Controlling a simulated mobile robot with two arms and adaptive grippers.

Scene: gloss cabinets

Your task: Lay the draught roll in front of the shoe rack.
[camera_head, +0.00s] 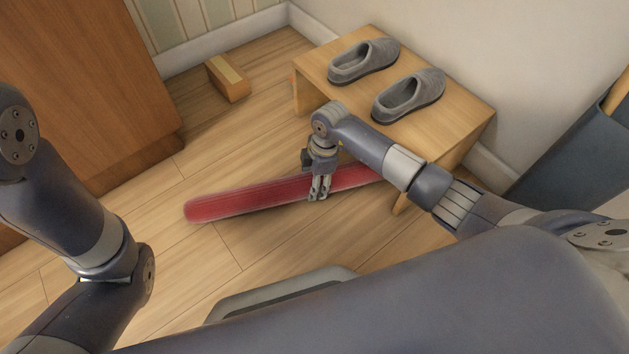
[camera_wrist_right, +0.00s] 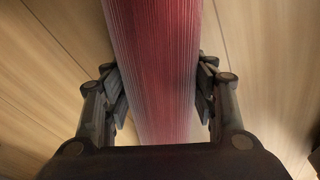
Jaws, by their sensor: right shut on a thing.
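The draught roll (camera_head: 245,197) is a long red, soft-looking roll. It lies along the wooden floor in front of the shoe rack (camera_head: 312,92), a low wooden bench-like piece. Its right end is hidden behind my right forearm. My right gripper (camera_head: 318,195) points down over the roll and is shut on it. In the right wrist view the roll (camera_wrist_right: 152,70) runs between the two fingers of the gripper (camera_wrist_right: 161,105). I cannot tell whether the roll touches the floor along its whole length. My left arm shows at the left, but its gripper is out of view.
Two grey slippers (camera_head: 364,60) (camera_head: 409,95) stand on the rack. A small wooden block (camera_head: 228,79) lies on the floor by the back wall. A brown cabinet (camera_head: 85,75) stands at the left and a dark blue bin (camera_head: 580,150) at the right. Floor left of the roll is clear.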

